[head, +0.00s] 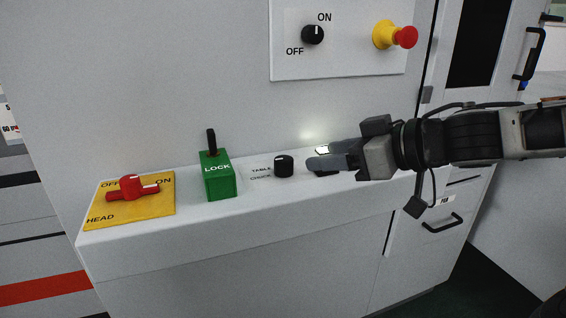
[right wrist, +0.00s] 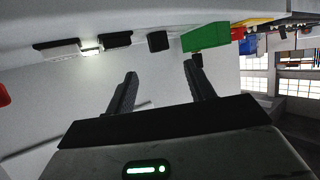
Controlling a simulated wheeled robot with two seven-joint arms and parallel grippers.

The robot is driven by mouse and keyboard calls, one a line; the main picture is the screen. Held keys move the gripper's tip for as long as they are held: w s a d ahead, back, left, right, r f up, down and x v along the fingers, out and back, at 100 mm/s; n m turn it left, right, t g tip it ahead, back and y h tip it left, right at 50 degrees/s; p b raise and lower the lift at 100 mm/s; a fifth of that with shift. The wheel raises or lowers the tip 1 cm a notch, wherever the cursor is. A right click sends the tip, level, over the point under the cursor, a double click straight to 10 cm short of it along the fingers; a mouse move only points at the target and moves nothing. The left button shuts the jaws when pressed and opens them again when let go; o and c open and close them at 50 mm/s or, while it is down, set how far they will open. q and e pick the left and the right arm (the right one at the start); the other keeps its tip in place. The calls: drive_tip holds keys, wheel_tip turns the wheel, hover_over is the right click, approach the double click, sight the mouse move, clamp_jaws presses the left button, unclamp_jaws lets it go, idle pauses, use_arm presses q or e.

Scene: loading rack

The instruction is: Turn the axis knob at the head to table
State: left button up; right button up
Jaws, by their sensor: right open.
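A small black knob (head: 284,166) with a white mark stands on the white ledge, right of a label reading TABLE and a second word too small to read surely. In the right wrist view the black knob (right wrist: 158,41) lies beyond the fingers, roughly between them. My right gripper (head: 318,162) reaches in from the right, its fingertips just right of the knob and apart from it. The right wrist view shows my right gripper (right wrist: 159,79) open and empty. A yellow plate (head: 156,207) marked HEAD, OFF and ON carries a red handle (head: 131,188). My left gripper is out of view.
A green LOCK block (head: 218,176) with a black lever stands left of the knob. A lit item (head: 322,150) is partly hidden behind my right fingers. The upright panel (head: 345,62) holds an ON/OFF knob (head: 312,34) and a red-yellow button (head: 396,36).

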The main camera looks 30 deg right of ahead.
sight(286, 160)
drive_tip(key=p+x, duration=0.2)
drive_tip(key=x, duration=0.5)
drive_tip(key=shift+w+a, duration=0.15)
drive_tip(key=shift+w, duration=0.15)
drive_tip(key=shift+p+x, duration=0.6)
drive_tip(key=shift+x, duration=0.15)
drive_tip(key=shift+w+a+f, duration=0.1)
drive_tip(key=shift+w+f, duration=0.2)
drive_tip(key=shift+w, duration=0.2)
drive_tip(key=shift+w+a+f, duration=0.1)
drive_tip(key=shift+w+f, duration=0.05)
drive_tip(key=shift+w, duration=0.05)
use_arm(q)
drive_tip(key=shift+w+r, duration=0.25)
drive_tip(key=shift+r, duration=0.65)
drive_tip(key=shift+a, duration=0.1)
use_arm(e)
drive_tip(key=c, duration=1)
